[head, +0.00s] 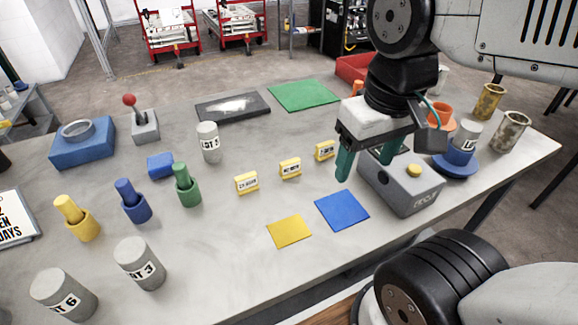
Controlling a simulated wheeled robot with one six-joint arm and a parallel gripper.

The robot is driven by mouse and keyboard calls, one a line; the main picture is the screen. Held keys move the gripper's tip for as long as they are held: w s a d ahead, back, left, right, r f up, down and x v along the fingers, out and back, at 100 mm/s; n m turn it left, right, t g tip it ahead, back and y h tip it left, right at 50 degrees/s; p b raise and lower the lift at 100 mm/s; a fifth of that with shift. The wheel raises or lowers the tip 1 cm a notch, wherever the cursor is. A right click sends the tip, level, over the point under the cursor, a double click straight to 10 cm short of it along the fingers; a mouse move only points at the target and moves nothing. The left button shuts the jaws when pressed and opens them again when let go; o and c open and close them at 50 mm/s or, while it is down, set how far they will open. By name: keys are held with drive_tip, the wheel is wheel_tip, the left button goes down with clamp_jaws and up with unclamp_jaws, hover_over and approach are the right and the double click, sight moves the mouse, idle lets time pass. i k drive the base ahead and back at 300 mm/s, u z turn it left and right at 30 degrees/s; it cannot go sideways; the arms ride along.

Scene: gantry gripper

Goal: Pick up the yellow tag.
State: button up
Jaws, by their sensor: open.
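Three small yellow tags with white label faces and dark print stand in a slanting row at mid-table: a left tag (246,183), a middle tag (290,168) and a right tag (325,150). Their print is too small to read surely. My gripper (367,171) has green fingers, spread apart and empty, pointing down. It is right of the right tag, in front of the grey box in this view. Its height above the table is hard to tell. No tag is hidden by it.
A yellow square (289,231) and a blue square (342,210) lie flat in front. A grey box (402,187) with a yellow button is at right. A green peg in its holder (187,188) and a grey cylinder (208,143) stand left of the tags. Bare table surrounds the tags.

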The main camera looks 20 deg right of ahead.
sight(291, 168)
drive_tip(key=z, duration=2.9)
drive_tip(key=k, duration=1.6)
drive_tip(key=u, duration=1.7)
